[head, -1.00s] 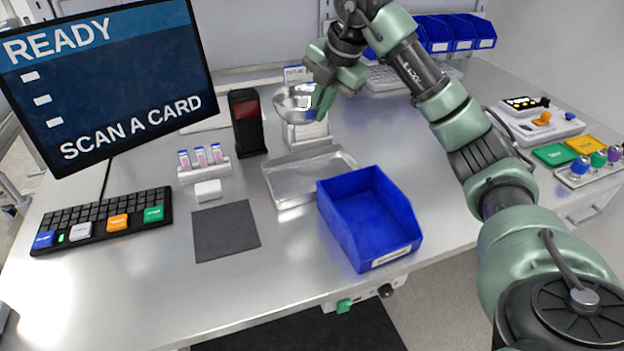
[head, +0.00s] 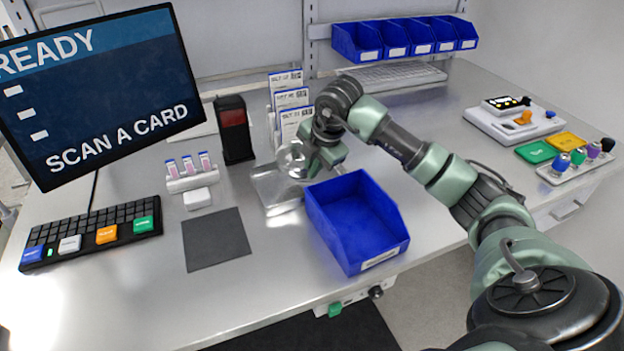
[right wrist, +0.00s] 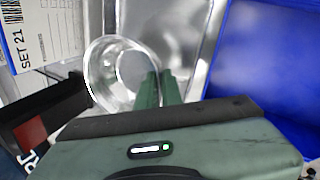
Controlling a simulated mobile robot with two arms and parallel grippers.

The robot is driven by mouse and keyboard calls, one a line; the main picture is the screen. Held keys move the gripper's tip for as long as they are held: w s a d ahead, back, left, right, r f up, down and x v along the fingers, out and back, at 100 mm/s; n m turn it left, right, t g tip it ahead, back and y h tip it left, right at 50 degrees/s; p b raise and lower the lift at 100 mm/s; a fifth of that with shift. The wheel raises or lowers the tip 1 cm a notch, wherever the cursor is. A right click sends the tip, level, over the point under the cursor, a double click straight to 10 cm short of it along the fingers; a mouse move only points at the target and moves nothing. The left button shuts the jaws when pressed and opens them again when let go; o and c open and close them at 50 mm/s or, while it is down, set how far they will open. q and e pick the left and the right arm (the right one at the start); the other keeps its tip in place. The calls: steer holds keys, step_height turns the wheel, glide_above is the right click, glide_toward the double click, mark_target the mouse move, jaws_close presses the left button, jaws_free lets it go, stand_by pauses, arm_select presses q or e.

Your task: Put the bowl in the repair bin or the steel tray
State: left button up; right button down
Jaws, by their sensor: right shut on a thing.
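The tray (right wrist: 190,22) also shows beyond the bowl in the wrist view. The blue open bin (head: 347,258), probably the repair bin, stands right of the tray. My left gripper is not in view.
A card rack (head: 290,98) stands behind the tray, and a black scanner post (head: 234,130) to its left. A tube holder (head: 190,180), a dark mat (head: 215,240) and a keyboard (head: 90,238) lie left. The bench right of the bin is clear under my arm.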

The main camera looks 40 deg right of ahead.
step_height(320, 180, down, 4)
steer(key=shift+f+p, duration=0.15)
steer(key=shift+p, duration=0.15)
steer(key=c, duration=1.9)
jaws_free()
steer(key=b+v, duration=0.1)
steer(key=v, duration=1.1)
steer(key=shift+b, duration=0.4)
